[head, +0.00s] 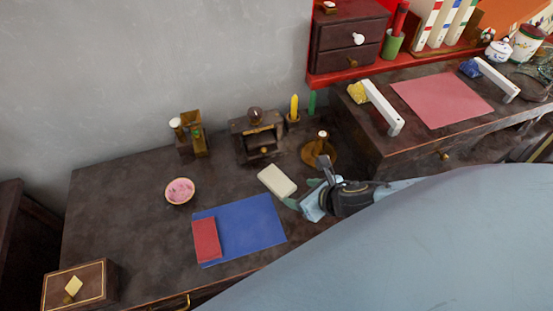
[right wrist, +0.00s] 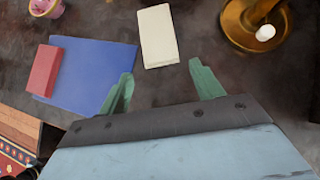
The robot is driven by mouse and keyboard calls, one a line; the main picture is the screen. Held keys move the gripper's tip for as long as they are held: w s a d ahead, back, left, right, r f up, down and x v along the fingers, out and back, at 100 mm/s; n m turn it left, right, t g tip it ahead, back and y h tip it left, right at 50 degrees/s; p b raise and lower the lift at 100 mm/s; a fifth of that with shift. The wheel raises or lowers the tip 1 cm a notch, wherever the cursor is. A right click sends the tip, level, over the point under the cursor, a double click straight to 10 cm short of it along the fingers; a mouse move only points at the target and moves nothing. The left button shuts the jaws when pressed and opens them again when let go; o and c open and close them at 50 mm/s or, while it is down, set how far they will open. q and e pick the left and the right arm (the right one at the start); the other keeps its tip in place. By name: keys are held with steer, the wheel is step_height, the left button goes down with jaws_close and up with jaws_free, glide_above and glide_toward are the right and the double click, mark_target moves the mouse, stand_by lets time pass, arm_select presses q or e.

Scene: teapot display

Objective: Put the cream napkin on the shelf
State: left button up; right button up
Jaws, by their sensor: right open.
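The cream napkin (head: 277,181) is a small pale rectangle lying flat on the dark table, just right of the blue mat's upper corner. In the right wrist view the cream napkin (right wrist: 157,36) lies ahead of the fingertips, with a gap between. My right gripper (head: 308,190) is open and empty, close to the napkin's right side. Its two green fingers also show in the right wrist view (right wrist: 162,76). A red shelf (head: 345,76) is on the wall at the upper right. My left gripper is not in view.
A brass candle holder (head: 319,154) stands close behind my right gripper. A pink bowl (head: 180,191) is further left. The shelf bears a drawer box (head: 346,40) and several binders (head: 441,22).

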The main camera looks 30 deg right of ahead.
mark_target(287, 190)
steer(key=shift+w+f, duration=0.2)
steer(key=b+x, duration=0.1)
steer(key=x, duration=0.3)
steer(key=shift+a+f+b, duration=0.1)
steer(key=shift+f+b, duration=0.2)
steer(key=shift+w+f, duration=0.2)
steer(key=c, duration=0.7)
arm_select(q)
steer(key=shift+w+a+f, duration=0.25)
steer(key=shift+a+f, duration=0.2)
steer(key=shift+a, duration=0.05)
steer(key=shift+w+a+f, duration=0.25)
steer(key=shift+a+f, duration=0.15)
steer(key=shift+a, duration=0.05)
arm_select(e)
steer(key=shift+c, duration=0.6)
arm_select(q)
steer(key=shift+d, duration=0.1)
arm_select(e)
steer(key=shift+r, duration=0.1)
